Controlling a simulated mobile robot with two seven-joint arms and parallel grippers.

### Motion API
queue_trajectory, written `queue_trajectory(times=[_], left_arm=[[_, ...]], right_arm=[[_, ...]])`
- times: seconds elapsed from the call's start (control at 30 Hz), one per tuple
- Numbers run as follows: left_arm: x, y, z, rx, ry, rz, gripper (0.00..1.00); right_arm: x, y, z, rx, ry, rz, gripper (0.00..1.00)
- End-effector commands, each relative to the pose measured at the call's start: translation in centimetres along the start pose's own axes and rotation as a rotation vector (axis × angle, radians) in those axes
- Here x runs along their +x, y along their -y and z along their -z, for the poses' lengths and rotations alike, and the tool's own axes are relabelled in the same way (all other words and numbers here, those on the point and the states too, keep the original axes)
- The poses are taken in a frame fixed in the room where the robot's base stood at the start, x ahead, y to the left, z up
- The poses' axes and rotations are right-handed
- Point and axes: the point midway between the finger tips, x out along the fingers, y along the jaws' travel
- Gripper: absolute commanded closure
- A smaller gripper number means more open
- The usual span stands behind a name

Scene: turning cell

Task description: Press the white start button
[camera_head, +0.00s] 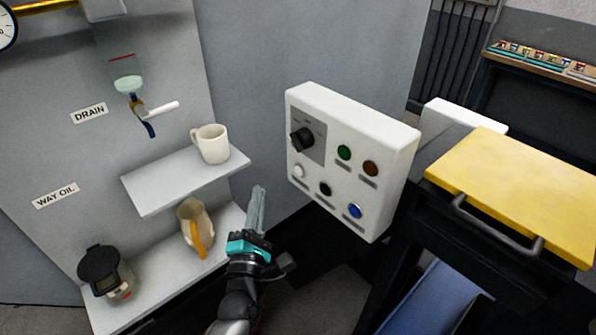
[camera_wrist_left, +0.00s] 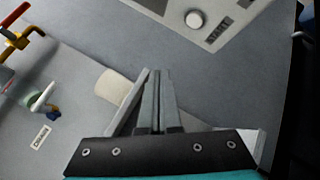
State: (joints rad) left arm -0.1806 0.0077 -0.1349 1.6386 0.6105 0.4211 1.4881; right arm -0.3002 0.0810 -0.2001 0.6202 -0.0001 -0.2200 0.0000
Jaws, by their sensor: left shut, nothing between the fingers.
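The white start button (camera_head: 299,171) is at the lower left of the white control panel (camera_head: 402,178), below a black rotary knob (camera_head: 302,139). In the left wrist view the white button (camera_wrist_left: 194,19) is near the top, beside a label printed on the panel. My left gripper (camera_head: 259,192) is shut and empty, pointing up, to the left of and below the button and apart from it. In the left wrist view its closed fingers (camera_wrist_left: 157,75) point toward the panel, with a gap before the button. My right gripper is not in view.
Green (camera_head: 344,152), red-brown (camera_head: 370,168), black (camera_head: 325,189) and blue (camera_head: 355,211) buttons share the panel. A mug (camera_head: 211,144) stands on the upper shelf (camera_head: 152,195) at left, a jug (camera_head: 193,222) below. A yellow-topped cabinet (camera_head: 520,185) stands at right.

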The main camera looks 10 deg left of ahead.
Motion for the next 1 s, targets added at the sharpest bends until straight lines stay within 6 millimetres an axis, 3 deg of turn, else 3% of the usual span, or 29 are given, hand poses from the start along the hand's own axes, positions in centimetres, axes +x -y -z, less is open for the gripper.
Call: queue_trajectory(times=[0.5,1.0], left_arm=[[4.6,3.5,-3.3,0.001,0.001,0.000,1.00],[5.3,3.8,-3.9,0.001,0.001,0.001,1.00]], right_arm=[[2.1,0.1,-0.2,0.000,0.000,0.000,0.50],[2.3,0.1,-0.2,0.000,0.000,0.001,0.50]])
